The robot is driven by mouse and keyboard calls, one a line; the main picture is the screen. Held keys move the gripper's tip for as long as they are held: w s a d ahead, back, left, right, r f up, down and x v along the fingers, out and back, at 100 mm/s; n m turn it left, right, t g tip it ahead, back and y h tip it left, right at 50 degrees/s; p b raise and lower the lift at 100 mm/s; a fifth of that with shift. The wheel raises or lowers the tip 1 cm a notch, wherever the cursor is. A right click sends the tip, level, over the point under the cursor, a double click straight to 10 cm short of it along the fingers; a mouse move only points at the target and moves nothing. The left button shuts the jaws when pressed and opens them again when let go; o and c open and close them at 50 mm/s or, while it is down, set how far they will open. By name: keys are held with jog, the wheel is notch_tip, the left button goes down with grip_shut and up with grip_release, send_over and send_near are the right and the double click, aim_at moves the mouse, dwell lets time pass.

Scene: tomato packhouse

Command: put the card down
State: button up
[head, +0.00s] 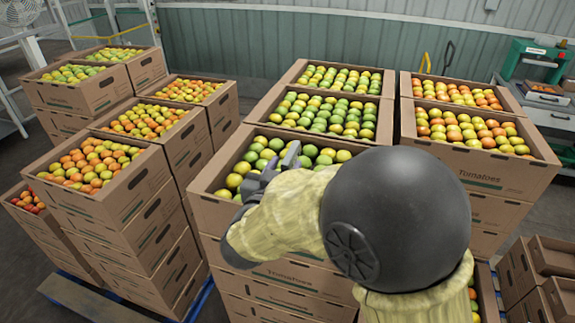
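My gripper (276,170) is over the front middle box (222,212) of green and yellow tomatoes, low at its near left part. It is seen from behind and is small and partly hidden by my arm's sleeve. A thin light-grey edge shows at its tip. I cannot tell whether that is a finger or a card. No card can be made out clearly anywhere. Whether the fingers are open or shut does not show.
Stacked cardboard tomato boxes stand left (112,205) and right (496,170). Two more boxes stand behind the front middle one. Empty boxes (519,271) are at lower right. A bench (555,115) with a green machine (535,62) is at back right. Grey floor shows between stacks.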

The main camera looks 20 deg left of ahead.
jog(key=s+d+b, duration=0.1)
jog(key=s+b, duration=0.2)
jog(key=s, duration=0.6)
jog(key=shift+s, duration=0.15)
jog(key=shift+f, duration=0.1)
